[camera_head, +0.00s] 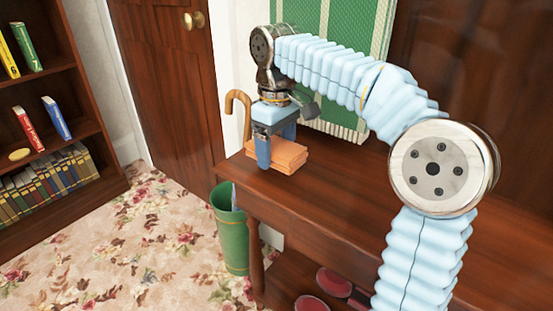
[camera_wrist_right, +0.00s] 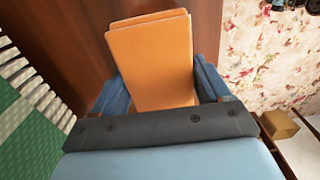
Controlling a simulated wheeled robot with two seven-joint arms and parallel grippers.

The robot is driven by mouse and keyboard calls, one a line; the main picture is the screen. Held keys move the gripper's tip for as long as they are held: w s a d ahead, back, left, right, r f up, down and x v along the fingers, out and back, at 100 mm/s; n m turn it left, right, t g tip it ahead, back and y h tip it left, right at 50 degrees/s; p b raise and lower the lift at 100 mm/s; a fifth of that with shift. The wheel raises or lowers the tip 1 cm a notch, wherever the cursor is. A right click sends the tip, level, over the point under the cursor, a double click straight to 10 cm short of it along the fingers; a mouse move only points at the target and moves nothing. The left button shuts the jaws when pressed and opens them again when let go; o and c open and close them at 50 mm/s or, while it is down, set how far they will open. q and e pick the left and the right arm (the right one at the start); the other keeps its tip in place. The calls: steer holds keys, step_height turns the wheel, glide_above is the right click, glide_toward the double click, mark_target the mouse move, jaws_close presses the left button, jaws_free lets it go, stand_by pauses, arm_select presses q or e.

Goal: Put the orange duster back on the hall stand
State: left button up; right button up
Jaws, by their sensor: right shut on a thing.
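The orange duster (camera_head: 288,157) looks like a folded, layered cloth. My right gripper (camera_head: 274,152) points down and is shut on it; in the right wrist view the duster (camera_wrist_right: 152,62) sits between the two blue fingers. The duster is over the left end of the dark wooden top of the hall stand (camera_head: 300,197), very low over it or touching it; I cannot tell which. Part of the duster is hidden behind the near finger. My left gripper is not in view.
A green bin (camera_head: 233,240) stands at the stand's left end, with a hooked cane handle (camera_head: 238,108) behind. A green cloth (camera_head: 335,45) hangs behind my right arm. Red-topped items (camera_head: 333,282) lie on the lower shelf. A bookcase (camera_head: 50,130) stands left; flowered carpet lies between.

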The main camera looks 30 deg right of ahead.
mark_target(277, 146)
steer(key=shift+f, duration=1.4)
steer(key=shift+s+f, duration=0.1)
steer(key=o, duration=1)
step_height(277, 146, up, 12)
steer(key=p, duration=0.3)
